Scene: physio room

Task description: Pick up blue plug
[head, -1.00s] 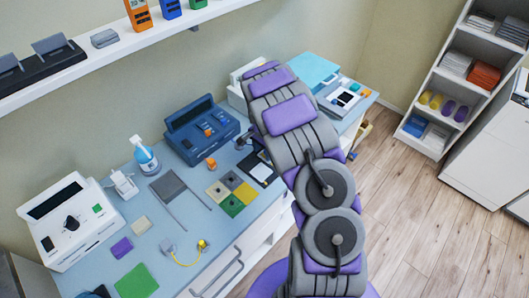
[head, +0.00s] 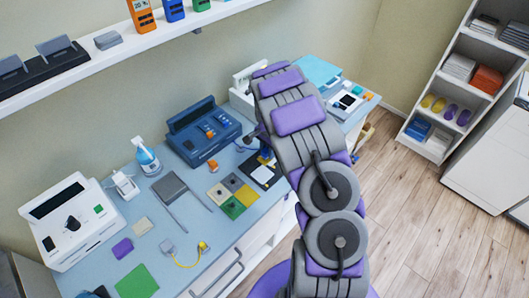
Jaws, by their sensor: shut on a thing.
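My gripper (head: 262,138) shows only in part, as a dark shape at the left edge of my arm, above the desk near the black-and-white card. It is shut on a small dark blue piece, the blue plug (head: 266,147). My arm hides much of the gripper and part of the plug. I cannot tell how far the plug is above the desk.
A wall shelf (head: 120,60) runs above.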

